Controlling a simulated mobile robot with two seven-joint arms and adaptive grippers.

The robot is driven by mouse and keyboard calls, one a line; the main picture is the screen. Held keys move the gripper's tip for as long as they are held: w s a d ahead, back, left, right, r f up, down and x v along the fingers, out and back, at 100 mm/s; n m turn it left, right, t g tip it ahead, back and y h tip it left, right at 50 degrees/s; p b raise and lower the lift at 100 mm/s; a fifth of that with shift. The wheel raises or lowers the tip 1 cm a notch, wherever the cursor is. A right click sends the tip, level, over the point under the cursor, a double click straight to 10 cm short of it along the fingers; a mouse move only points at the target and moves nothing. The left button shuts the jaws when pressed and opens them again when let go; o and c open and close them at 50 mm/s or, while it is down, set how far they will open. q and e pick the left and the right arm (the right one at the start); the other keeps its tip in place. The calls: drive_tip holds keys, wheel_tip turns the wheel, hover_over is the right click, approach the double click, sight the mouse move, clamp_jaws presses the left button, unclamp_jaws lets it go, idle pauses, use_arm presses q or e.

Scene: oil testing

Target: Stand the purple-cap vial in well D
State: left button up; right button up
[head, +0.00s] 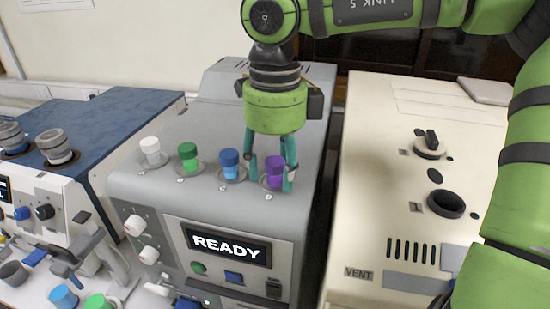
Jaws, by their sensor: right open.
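The purple-cap vial (275,168) stands upright in the rightmost of the row of wells on top of the grey machine (225,133). The small letters by the wells are too small to read. My right gripper (271,180) points down over this vial. Its teal fingers are open, one on the left and one at the right of the vial, low near the well. I cannot tell whether either finger touches it. My left gripper is out of view.
White-cap (150,147), green-cap (188,154) and blue-cap (230,161) vials stand in the wells to the left, the blue one close to my left finger. The display (228,245) reads READY. A cream machine (375,205) stands at the right, a blue-topped one (95,125) at the left.

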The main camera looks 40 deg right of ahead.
sight(275, 161)
drive_tip(key=shift+r, duration=0.55)
wheel_tip(275, 161, up, 11)
drive_tip(key=b, duration=0.1)
drive_tip(key=shift+r, duration=0.15)
